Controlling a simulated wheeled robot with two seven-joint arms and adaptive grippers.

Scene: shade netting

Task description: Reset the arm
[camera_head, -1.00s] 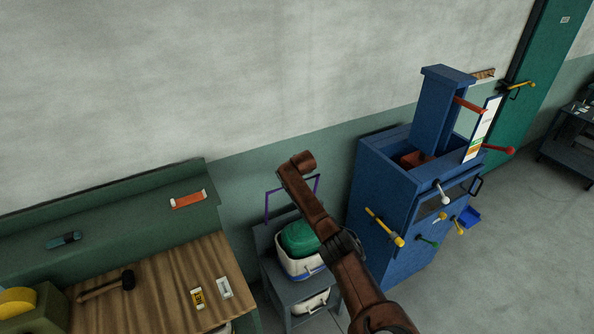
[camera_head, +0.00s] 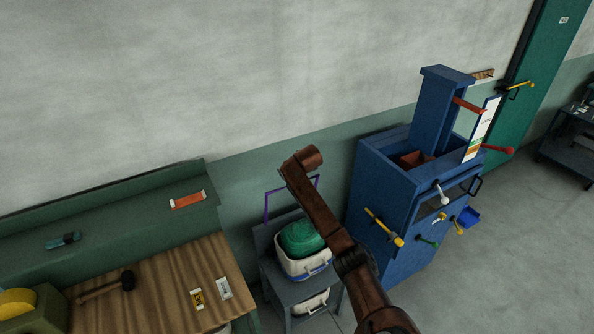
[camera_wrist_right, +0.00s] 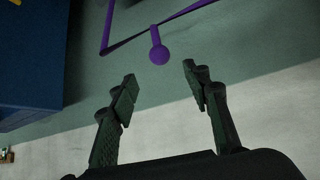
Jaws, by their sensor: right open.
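My right arm (camera_head: 330,220) is reddish brown and reaches up from the lower right in the head view. Its far end is in front of the wall, over a purple frame (camera_head: 267,205). The right gripper is hidden or cannot be made out there. In the right wrist view the right gripper (camera_wrist_right: 158,82) has its two dark green fingers spread apart with nothing between them. A purple bar with a round knob (camera_wrist_right: 159,54) shows beyond the fingertips, apart from them. My left gripper is not in view.
A blue cabinet machine (camera_head: 385,175) with coloured handles stands right of the arm. A dark stand (camera_head: 283,290) below it bears a white container with a green bundle (camera_head: 302,238). A wooden-topped bench (camera_head: 150,285) with a mallet (camera_head: 125,281) is at left.

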